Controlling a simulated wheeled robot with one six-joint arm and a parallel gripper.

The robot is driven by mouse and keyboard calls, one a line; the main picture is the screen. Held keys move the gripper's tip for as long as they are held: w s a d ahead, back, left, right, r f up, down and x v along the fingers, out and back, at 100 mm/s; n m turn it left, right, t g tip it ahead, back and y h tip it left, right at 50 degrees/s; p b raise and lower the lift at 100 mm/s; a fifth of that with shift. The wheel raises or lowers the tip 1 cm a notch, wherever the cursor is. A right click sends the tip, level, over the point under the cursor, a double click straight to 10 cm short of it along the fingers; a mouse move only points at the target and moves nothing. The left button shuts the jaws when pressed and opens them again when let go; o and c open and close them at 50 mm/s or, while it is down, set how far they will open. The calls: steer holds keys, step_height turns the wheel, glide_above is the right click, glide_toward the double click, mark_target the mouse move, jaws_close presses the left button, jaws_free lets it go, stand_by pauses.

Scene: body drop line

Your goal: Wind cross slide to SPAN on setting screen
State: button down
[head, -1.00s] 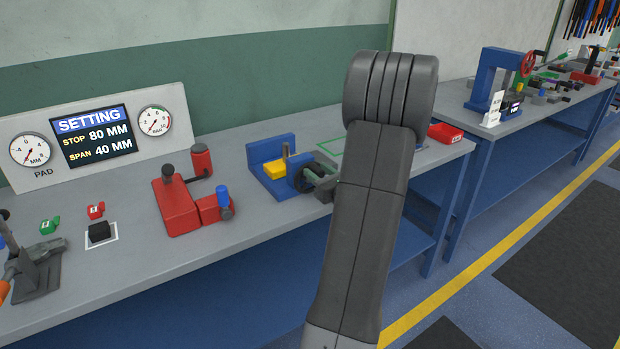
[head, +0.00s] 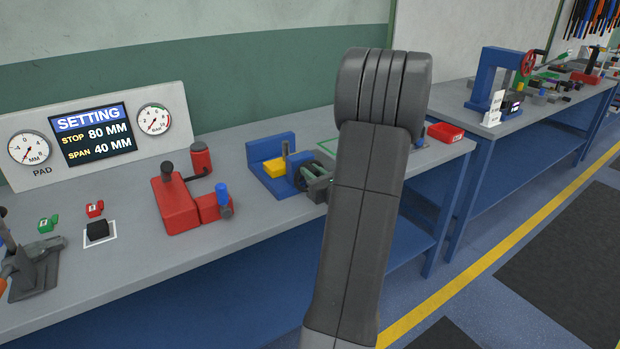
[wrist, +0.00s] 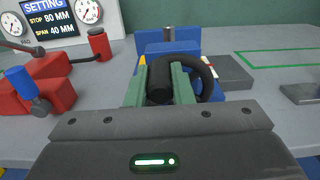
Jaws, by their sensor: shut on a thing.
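The setting screen (head: 93,134) reads STOP 80 MM and SPAN 40 MM, and it also shows in the wrist view (wrist: 47,18). The cross slide is a blue fixture (head: 270,150) with a yellow block (head: 274,166) on it, right of the red device. Its dark handwheel (wrist: 208,78) faces me in the wrist view. My gripper (wrist: 160,72) has its green fingers shut on the wheel's black handle (wrist: 159,88), at the left side of the rim. In the head view my arm hides part of the area right of the wheel.
A red device (head: 180,200) with a blue-capped post stands left of the slide. A red tray (head: 445,132) lies at the bench's right end. A green outlined area (wrist: 285,58) is right of the slide. Two dial gauges flank the screen.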

mark_target(298, 185)
steer(key=shift+s+a+f, duration=0.25)
steer(key=shift+s+a, duration=0.05)
steer(key=shift+a, duration=0.05)
steer(key=shift+f, duration=0.1)
steer(key=shift+s+a+f+b, duration=0.25)
steer(key=shift+a+f+b, duration=0.1)
steer(key=shift+f+b, duration=0.25)
steer(key=shift+s+a+f+b, duration=0.2)
steer(key=shift+a+f+b, duration=0.15)
steer(key=shift+b, duration=0.3)
steer(key=shift+d, duration=0.1)
step_height(298, 185, down, 3)
steer(key=b, duration=0.2)
steer(key=shift+r+b, duration=0.15)
steer(key=shift+b, duration=0.15)
